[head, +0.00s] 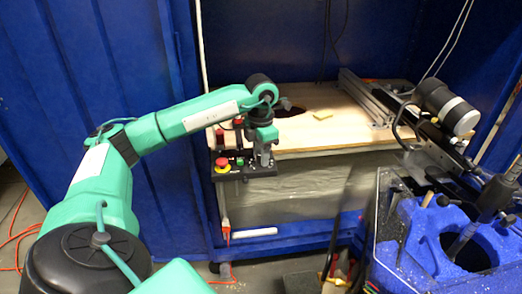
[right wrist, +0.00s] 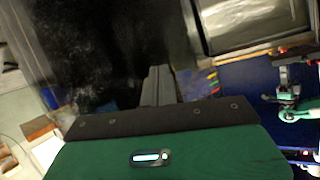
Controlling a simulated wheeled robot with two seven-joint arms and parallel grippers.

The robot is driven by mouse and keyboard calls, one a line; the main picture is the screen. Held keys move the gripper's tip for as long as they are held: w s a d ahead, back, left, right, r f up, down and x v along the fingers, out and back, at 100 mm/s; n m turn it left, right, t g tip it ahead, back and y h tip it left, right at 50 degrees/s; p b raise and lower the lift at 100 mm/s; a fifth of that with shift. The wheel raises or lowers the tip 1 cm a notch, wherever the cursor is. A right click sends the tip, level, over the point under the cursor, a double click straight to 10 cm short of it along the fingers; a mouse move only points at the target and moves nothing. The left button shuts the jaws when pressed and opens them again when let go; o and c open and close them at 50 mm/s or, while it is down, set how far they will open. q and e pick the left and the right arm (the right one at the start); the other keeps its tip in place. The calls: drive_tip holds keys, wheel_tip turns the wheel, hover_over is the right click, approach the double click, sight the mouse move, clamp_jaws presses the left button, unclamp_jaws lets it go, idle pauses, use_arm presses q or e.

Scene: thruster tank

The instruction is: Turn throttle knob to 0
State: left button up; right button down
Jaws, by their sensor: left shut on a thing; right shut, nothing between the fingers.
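A black control box (head: 232,174) hangs at the front left edge of the wooden tabletop in the head view. It carries a red stop button on a yellow base (head: 222,164) and a small green button (head: 240,161). My left gripper (head: 264,162) points down at the right end of this box and is shut on what appears to be the throttle knob. The fingers hide the knob, so its setting cannot be read. My right gripper (right wrist: 158,88) shows in the right wrist view, with its fingers together and empty, away from the box.
An aluminium rail (head: 368,98) and a black-and-white cylinder (head: 447,106) stand at right. A blue holder (head: 425,235) fills the lower right. Blue walls enclose the back and left.

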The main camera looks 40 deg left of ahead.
use_arm(q)
drive_tip(key=n+p, duration=0.3)
drive_tip(key=n, duration=0.2)
drive_tip(key=shift+r, duration=0.15)
drive_tip(key=n+p, duration=0.2)
drive_tip(key=n, duration=0.3)
drive_tip(key=shift+n+p, duration=0.35)
drive_tip(key=shift+n, duration=0.35)
drive_tip(key=shift+n+p, duration=0.6)
drive_tip(key=shift+n, duration=0.7)
use_arm(e)
drive_tip(key=s+d+f+g+h, duration=0.1)
drive_tip(key=s+d+g+h, duration=0.3)
drive_tip(key=d+g, duration=0.4)
drive_tip(key=shift+s+d+f+m+h, duration=0.15)
drive_tip(key=shift+s+d+m+h, duration=0.4)
drive_tip(key=shift+d, duration=1.05)
drive_tip(key=shift+s+f+g, duration=0.1)
drive_tip(key=shift+s+g, duration=0.05)
drive_tip(key=shift+g, duration=0.15)
use_arm(q)
drive_tip(key=o, duration=1)
